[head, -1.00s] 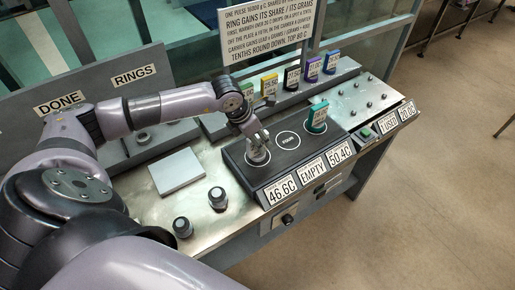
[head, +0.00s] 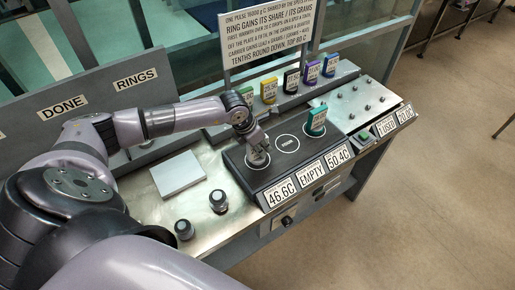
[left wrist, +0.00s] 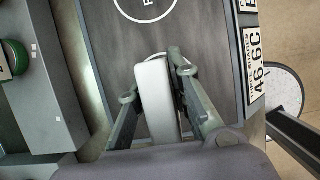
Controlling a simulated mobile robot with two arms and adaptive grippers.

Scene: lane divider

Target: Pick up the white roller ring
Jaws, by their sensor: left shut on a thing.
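The white roller ring (left wrist: 155,95) stands as a pale upright slab between the two fingers of my left gripper (left wrist: 157,84) in the left wrist view. The fingers are shut on it, one on each side. In the head view my left gripper (head: 257,145) is over the left spot of the black plate (head: 277,181), above the 46.6C label. The ring is mostly hidden by the fingers there. I cannot tell whether it still touches the plate. My right gripper is not in view.
A teal ring (head: 316,120) stands at the plate's right spot; the middle spot (head: 287,143) is empty. Several coloured rings stand on the rack behind. A pale square pad (head: 178,175) and two dark knobs (head: 218,199) are at the left. A sign (head: 268,35) rises behind.

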